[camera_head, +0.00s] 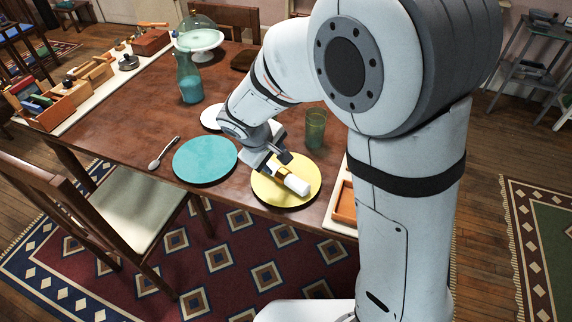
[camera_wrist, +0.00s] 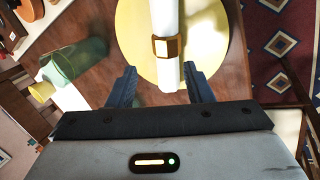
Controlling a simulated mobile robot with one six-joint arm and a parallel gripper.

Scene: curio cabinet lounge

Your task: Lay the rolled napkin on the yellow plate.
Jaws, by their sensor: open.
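The rolled napkin (camera_head: 291,181) is white with a gold ring around it. It lies over the yellow plate (camera_head: 272,196), near the table's front edge. In the wrist view the napkin (camera_wrist: 166,75) runs across the plate (camera_wrist: 132,35), its near end reaching about the plate's rim. I cannot tell whether its whole length touches the plate. My gripper (camera_head: 277,167) is right at the napkin. In the wrist view my gripper (camera_wrist: 160,88) is open, with one finger on each side of the napkin and a gap on both sides.
A teal plate (camera_head: 205,160) and a spoon (camera_head: 163,153) lie to the left. A green glass (camera_head: 316,128) stands behind the yellow plate. A bottle (camera_head: 189,78) and a domed cake stand (camera_head: 203,42) are farther back. A chair (camera_head: 120,205) stands at the front left.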

